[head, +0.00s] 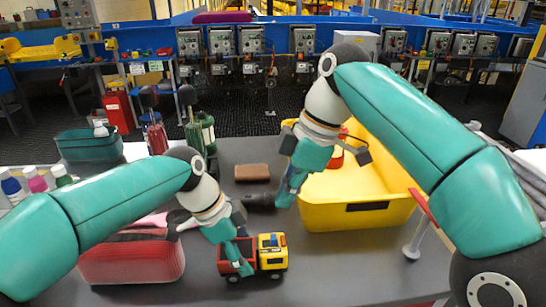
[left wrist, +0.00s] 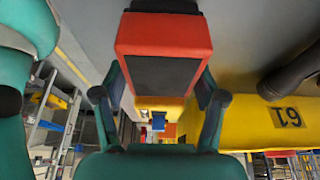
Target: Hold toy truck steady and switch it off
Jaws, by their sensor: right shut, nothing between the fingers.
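The toy truck (head: 271,252), with a yellow cab and a red bed, stands on the grey surface. My left gripper (head: 236,262) is at its red bed. In the left wrist view the truck's red bed (left wrist: 164,35) fills the gap between the two fingers, which appear to press on its sides. The truck's switch cannot be made out. My right gripper (head: 284,198) is shut and empty, above and behind the truck, beside a black cylindrical object (head: 258,201).
A yellow bin (head: 358,218) stands to the right of the truck. A red container (head: 135,262) is to the left. A brown block (head: 252,172) lies behind. Bottles (head: 155,135) and a dark green tub (head: 88,146) stand at the back left. Clear surface lies right of the truck.

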